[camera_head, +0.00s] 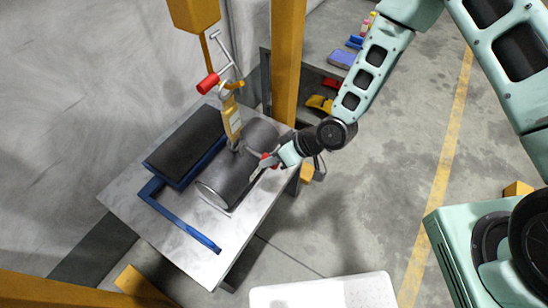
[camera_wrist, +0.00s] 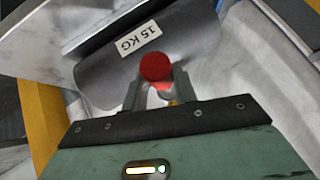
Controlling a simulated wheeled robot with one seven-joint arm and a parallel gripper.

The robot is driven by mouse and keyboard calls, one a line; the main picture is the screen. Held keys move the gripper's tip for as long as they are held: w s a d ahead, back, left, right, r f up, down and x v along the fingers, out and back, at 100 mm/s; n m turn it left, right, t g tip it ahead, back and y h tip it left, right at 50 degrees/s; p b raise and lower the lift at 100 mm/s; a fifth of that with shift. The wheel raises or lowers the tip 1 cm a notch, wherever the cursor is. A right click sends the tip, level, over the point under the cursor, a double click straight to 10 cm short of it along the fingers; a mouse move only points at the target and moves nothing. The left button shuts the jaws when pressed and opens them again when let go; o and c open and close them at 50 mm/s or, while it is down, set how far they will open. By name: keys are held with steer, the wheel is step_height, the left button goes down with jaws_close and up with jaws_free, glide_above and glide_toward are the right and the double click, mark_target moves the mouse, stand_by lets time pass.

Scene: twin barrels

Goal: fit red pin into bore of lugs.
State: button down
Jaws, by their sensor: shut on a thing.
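The red pin (camera_head: 268,160) shows as a small red piece at the tip of my gripper (camera_head: 274,163), beside the grey twin barrels (camera_head: 228,179) on the table. In the wrist view the round red end of the pin (camera_wrist: 156,67) sits between the two fingers of my gripper (camera_wrist: 157,85), which is shut on it. Behind it is a grey barrel surface (camera_wrist: 196,42) with a "15 KG" label. A yellow hanging link (camera_head: 232,118) reaches down to the middle of the barrels. The lugs and their bore are too small or hidden to make out.
The pale table (camera_head: 150,218) carries a black pad (camera_head: 186,145) and a blue bar frame (camera_head: 182,227) left of the barrels. A yellow post (camera_head: 288,60) stands close behind. A red-ended T-handle (camera_head: 208,83) hangs above. Open floor (camera_head: 400,180) lies to the right.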

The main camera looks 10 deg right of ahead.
mark_target(249, 149)
steer(key=shift+w+a+b, duration=0.35)
steer(key=shift+w+a, duration=0.65)
steer(key=shift+a, duration=0.3)
steer(key=shift+w+a+b, duration=0.35)
steer(key=shift+w+a, duration=0.65)
steer(key=shift+a, duration=0.3)
steer(key=c, duration=1)
jaws_free()
steer(key=shift+c, duration=0.2)
steer(key=v, duration=1.7)
steer(key=shift+r+p, duration=0.2)
steer(key=shift+p, duration=0.25)
steer(key=shift+s+d, duration=0.15)
steer(key=shift+s, duration=0.05)
